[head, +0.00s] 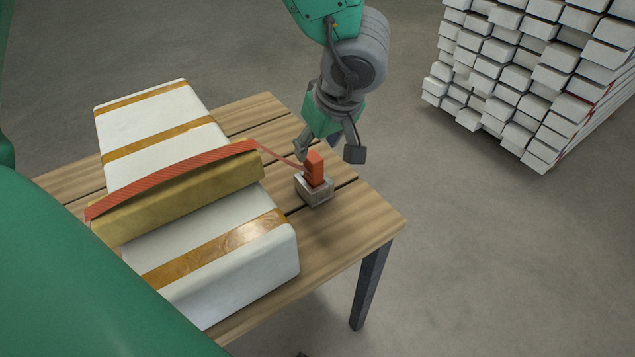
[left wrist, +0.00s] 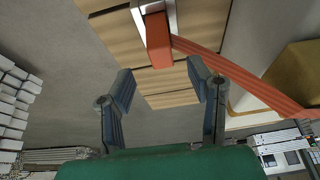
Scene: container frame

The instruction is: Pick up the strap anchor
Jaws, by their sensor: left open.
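The strap anchor (head: 314,168) is an orange upright block in a small pale holder (head: 316,192) on the wooden table (head: 365,222). An orange strap (head: 180,178) runs from it over the tan block and white packages. My left gripper (head: 329,153) is open and empty, just above and behind the anchor, fingers pointing down. In the left wrist view, the anchor (left wrist: 158,42) shows beyond the open fingertips (left wrist: 161,80), apart from them. The strap (left wrist: 240,78) goes off to the right there. My right gripper is not in view.
White packages (head: 205,275) with brown tape bands and a tan block (head: 190,200) fill the table's left part. The table's right corner is bare. A stack of white boards (head: 535,80) stands on the floor at the back right.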

